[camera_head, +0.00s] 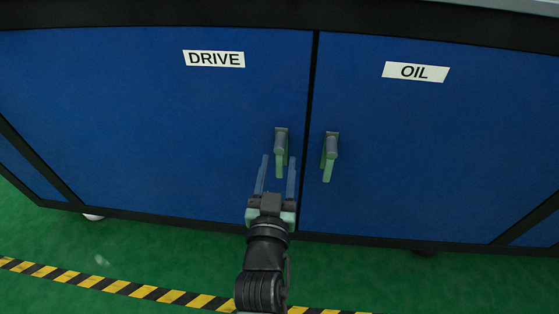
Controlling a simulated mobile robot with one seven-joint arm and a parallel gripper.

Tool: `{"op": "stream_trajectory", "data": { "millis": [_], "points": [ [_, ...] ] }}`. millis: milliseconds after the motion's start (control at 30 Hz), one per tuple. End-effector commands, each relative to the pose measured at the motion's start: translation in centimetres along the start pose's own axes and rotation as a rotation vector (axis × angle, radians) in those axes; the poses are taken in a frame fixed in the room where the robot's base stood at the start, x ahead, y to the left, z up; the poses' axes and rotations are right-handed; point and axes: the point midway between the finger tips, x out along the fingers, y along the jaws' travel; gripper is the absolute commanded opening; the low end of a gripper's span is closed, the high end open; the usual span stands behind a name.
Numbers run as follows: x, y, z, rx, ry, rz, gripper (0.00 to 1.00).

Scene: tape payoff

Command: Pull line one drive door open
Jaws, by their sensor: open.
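The blue door labelled DRIVE (150,120) is at the left of the cabinet and looks shut. Its handle (281,143) is a grey knob with a pale green lever hanging down, near the door's right edge. My gripper (278,160) is open, with its two clear fingers pointing up in the picture toward the handle. The fingertips appear on either side of the lever's lower end. I cannot tell whether they touch it or how far in front of the door they are.
A second blue door labelled OIL (450,140) is on the right and looks shut. Its own handle (330,150) is close to the right of my gripper. A yellow and black floor stripe (120,287) crosses the green floor (60,235) in front of the cabinet.

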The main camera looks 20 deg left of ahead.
Motion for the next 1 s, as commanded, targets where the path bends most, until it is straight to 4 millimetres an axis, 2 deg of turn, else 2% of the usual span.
{"op": "stream_trajectory", "data": {
  "millis": [200,567,600,867,1000],
  "points": [
    [2.1,0.0,0.1,0.001,0.001,0.000,0.50],
    [2.6,0.0,0.0,-0.001,-0.001,0.000,0.50],
    [2.6,0.0,0.0,-0.001,-0.001,0.000,0.48],
    [2.6,0.0,0.0,0.000,0.000,0.000,0.01],
    [2.6,0.0,0.0,0.000,0.000,0.000,0.00]
  ]
}}
